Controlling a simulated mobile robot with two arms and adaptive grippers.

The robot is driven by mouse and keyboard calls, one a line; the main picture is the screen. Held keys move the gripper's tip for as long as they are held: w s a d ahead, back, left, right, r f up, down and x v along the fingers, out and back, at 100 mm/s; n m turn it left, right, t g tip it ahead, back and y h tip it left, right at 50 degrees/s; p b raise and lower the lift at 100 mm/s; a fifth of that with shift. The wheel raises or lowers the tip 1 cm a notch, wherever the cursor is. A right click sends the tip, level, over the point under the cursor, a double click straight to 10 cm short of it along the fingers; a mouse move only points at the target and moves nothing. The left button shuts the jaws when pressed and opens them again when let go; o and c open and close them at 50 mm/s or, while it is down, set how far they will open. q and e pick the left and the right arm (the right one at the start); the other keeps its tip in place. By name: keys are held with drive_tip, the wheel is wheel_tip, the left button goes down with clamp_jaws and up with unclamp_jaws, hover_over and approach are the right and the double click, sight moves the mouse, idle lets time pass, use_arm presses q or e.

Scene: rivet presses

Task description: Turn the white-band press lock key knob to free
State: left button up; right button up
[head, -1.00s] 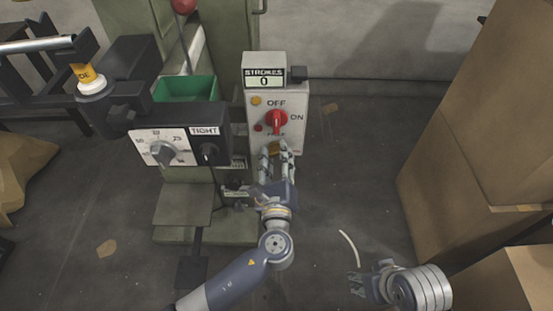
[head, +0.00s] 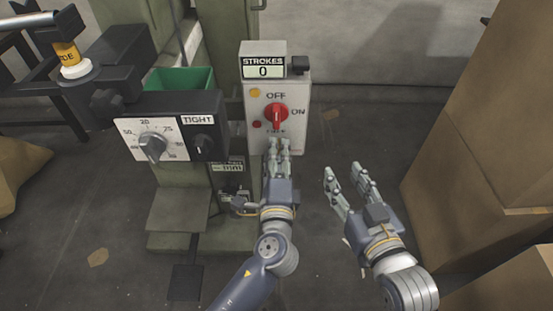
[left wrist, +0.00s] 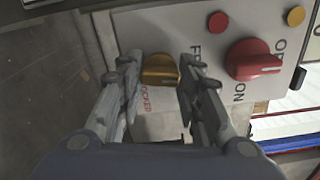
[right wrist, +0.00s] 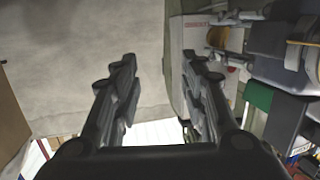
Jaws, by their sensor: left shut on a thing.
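The gold lock key knob (left wrist: 160,70) sits on the white control panel (head: 293,133), beside the word LOCKED. Part of the word FREE shows past my finger in the left wrist view. My left gripper (head: 278,146) reaches the lower panel; in the left wrist view its fingers (left wrist: 158,75) are on both sides of the knob, shut on it. In the head view, the fingers hide the knob. My right gripper (head: 347,172) is open and empty, in the air right of the panel; its fingers (right wrist: 158,62) stand apart in the right wrist view.
The red selector knob (head: 275,116) is just above the lock key, under the STROKES counter (head: 264,71) showing 0. Cardboard boxes (head: 480,130) stand right.

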use_arm(q)
drive_tip(key=shift+n+b, duration=0.65)
drive_tip(key=shift+n, duration=0.55)
use_arm(e)
wheel_tip(320, 180, up, 8)
drive_tip(key=a+t+y, duration=0.1)
drive_tip(key=t, duration=0.3)
drive_tip(key=shift+f, duration=0.2)
drive_tip(key=shift+w, duration=0.1)
use_arm(q)
drive_tip(key=o, duration=1.1)
drive_tip(key=shift+c, duration=0.2)
drive_tip(key=s, duration=1.2)
drive_tip(key=shift+f, duration=0.1)
use_arm(e)
drive_tip(key=shift+f, duration=0.1)
